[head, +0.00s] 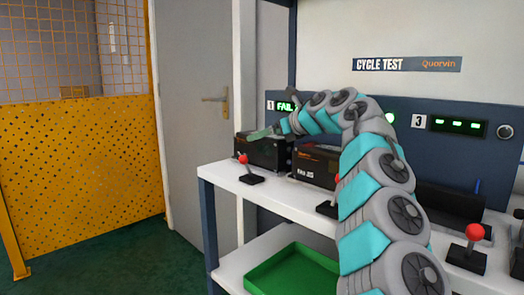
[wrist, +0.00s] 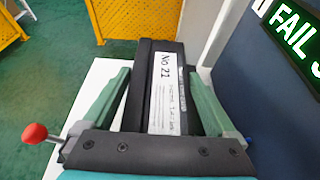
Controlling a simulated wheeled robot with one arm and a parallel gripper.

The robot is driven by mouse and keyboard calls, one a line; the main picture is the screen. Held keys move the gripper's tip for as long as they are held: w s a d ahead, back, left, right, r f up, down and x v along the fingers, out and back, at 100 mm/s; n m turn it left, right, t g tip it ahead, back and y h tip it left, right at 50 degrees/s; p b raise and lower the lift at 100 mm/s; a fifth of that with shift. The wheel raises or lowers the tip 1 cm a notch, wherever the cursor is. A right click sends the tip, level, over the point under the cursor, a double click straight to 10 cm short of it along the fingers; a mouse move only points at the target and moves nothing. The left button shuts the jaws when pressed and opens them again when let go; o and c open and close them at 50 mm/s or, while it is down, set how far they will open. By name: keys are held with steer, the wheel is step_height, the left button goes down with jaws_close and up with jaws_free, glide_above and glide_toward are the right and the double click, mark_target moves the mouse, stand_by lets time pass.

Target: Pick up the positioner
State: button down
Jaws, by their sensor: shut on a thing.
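The positioner is a black box (wrist: 166,95) with a white label reading "No 21" on top. In the wrist view it lies between the two green fingers of my gripper (wrist: 155,74), one along each side, and the gripper is shut on it. In the head view the positioner (head: 262,152) is at station 1, at the left end of the white bench, with my gripper (head: 266,133) over its top. I cannot tell whether its underside touches the bench.
A red-knobbed lever (head: 244,160) stands just in front of the positioner. A second black box (head: 316,166) sits to the right, partly behind my arm. The FAIL display (wrist: 297,32) is on the blue panel. A green tray (head: 290,272) lies on the lower shelf.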

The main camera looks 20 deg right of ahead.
steer(key=shift+r, duration=0.15)
step_height(320, 180, up, 6)
steer(key=p, duration=0.4)
steer(key=shift+a+f, duration=0.1)
steer(key=shift+f, duration=0.1)
steer(key=shift+a+r, duration=0.2)
steer(key=shift+r, duration=0.25)
steer(key=shift+d+r, duration=0.2)
steer(key=shift+r, duration=0.4)
steer(key=shift+a+r, duration=0.15)
steer(key=shift+r, duration=0.8)
steer(key=shift+d+r, duration=0.1)
steer(key=shift+d, duration=0.1)
